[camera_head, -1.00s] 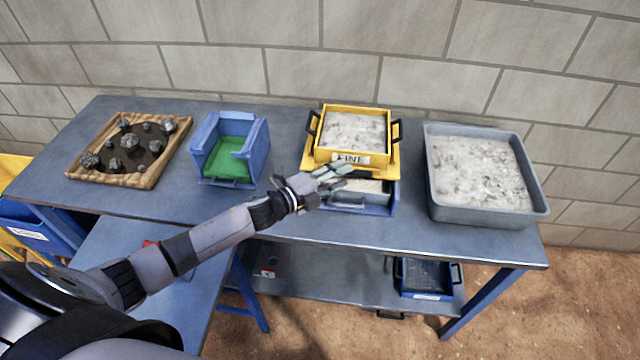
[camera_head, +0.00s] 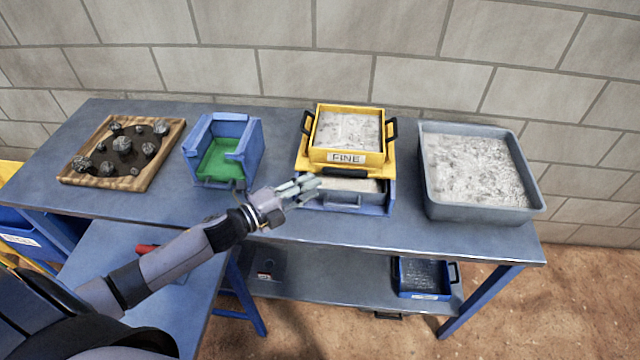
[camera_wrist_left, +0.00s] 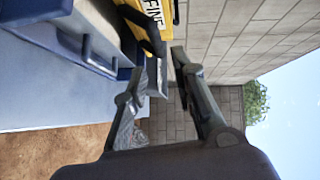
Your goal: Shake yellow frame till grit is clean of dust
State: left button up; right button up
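The yellow frame (camera_head: 347,158) labelled FINE sits on a blue box (camera_head: 345,200) on the bench. Grey-white grit (camera_head: 347,129) fills it, and dark handles stand at its left and right sides. Pale material shows in the blue box under it. My left gripper (camera_head: 306,186) is in front of the frame's lower left corner, apart from it. In the left wrist view the fingers of the left gripper (camera_wrist_left: 165,72) are spread with nothing between them. The yellow frame (camera_wrist_left: 187,12) and a dark handle show at the top there. My right gripper is not in view.
A grey tray (camera_head: 433,197) of pale material stands to the right. A blue bin (camera_head: 252,150) with a green inside and a wooden tray (camera_head: 142,183) of dark rocks stand to the left. A small blue tray (camera_head: 425,278) is on the lower shelf.

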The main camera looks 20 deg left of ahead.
aim_at(345, 172)
pick_arm(q)
jog(key=s+a+f+m+t+h+b, duration=0.1)
jog(key=s+a+f+m+t+b, duration=0.2)
jog(key=b, duration=0.7)
jog(key=shift+g, duration=0.3)
jog(key=p+x, duration=0.1)
jog(key=x, duration=0.4)
jog(key=p+x, duration=0.1)
jog(key=x, duration=0.4)
jog(key=d+p+x, duration=0.1)
jog(key=x, duration=0.5)
jog(key=shift+s+f, duration=0.15)
jog(key=shift+f, duration=0.25)
jog(key=shift+c, duration=0.2)
grip_shut()
